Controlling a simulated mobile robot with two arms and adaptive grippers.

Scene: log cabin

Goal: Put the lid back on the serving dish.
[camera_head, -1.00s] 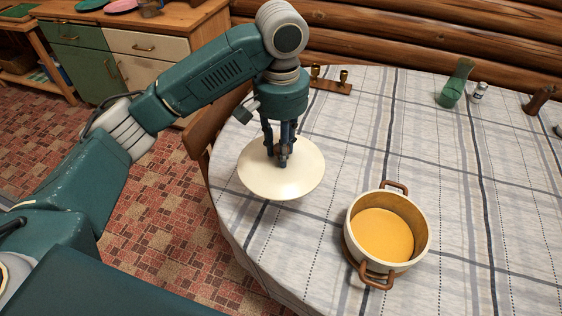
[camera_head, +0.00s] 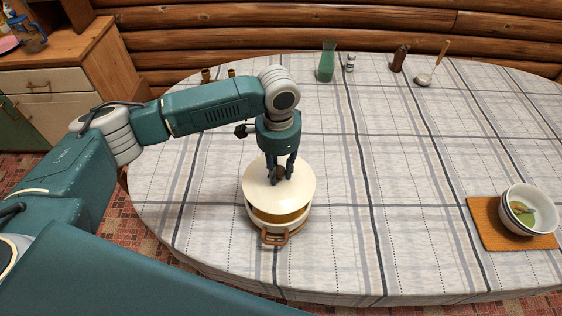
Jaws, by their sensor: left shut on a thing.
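The cream round lid (camera_head: 265,193) is over the serving dish (camera_head: 254,222), a cream pot with brown handles. My left gripper (camera_head: 279,174) points down and is shut on the lid's knob, at the lid's middle. The dish's orange-yellow inside shows in a strip below the lid's near edge, so the lid does not cover the near side in this view. I cannot tell whether the lid touches the rim. The near handle (camera_head: 276,238) faces me; the far handle is hidden. My right gripper is not in view.
The dish stands on a round table with a checked cloth (camera_head: 400,180). A bowl (camera_head: 528,210) sits on an orange mat (camera_head: 480,225) at right. A green vase (camera_head: 327,65), a shaker (camera_head: 350,63), a brown bottle (camera_head: 399,59) and a ladle (camera_head: 424,80) stand or lie far back.

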